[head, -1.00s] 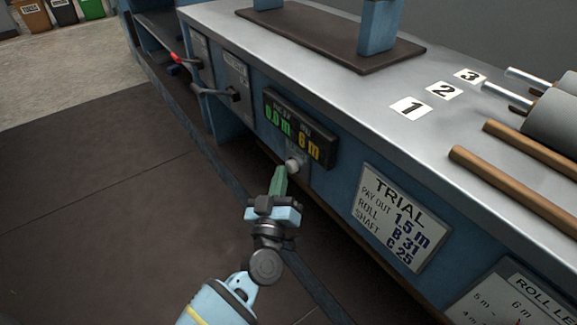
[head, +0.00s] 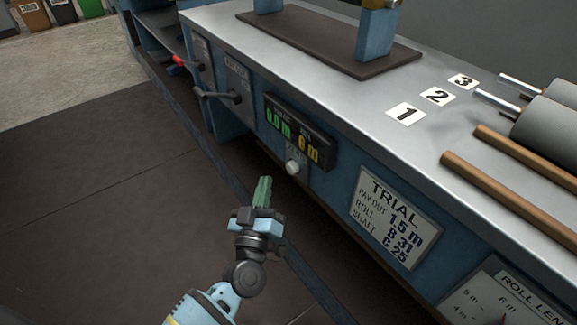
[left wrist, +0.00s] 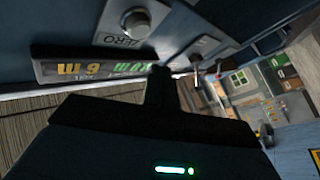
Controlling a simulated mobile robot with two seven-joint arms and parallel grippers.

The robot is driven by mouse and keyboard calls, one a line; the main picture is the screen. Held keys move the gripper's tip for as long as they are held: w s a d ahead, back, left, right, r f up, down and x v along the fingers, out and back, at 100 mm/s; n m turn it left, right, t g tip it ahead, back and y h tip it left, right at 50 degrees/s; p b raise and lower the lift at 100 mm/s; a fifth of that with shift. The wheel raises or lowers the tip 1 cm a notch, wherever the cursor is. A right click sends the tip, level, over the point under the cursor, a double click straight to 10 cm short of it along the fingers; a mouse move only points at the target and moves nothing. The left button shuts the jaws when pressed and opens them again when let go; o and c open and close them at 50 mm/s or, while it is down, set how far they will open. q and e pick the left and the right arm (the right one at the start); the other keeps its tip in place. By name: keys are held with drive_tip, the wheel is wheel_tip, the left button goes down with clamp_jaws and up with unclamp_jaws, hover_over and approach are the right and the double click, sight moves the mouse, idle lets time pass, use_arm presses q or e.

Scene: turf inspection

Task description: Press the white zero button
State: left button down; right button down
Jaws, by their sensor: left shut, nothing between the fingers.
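The white zero button (head: 292,168) is a small round knob on a grey plate on the bench's blue front, below the display (head: 299,131). The display reads 0.0 m in green and 6 m in yellow. In the left wrist view the button (left wrist: 137,22) sits on its plate marked ZERO, near the top. My left gripper (head: 263,180) is shut and empty, its green fingers pointing up, to the left of and slightly below the button with a visible gap. In the left wrist view its dark fingertips (left wrist: 160,72) are below and right of the button. My right gripper is out of view.
A TRIAL sign (head: 395,229) is to the right on the bench front. Levers (head: 220,96) stick out further left. The metal benchtop (head: 350,90) carries number cards (head: 436,96), grey rolls and brown rods. Dark floor (head: 110,200) is open at left.

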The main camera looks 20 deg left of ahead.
use_arm(q)
drive_tip(key=shift+s+a, duration=0.55)
drive_tip(key=shift+s, duration=0.1)
idle(0.3)
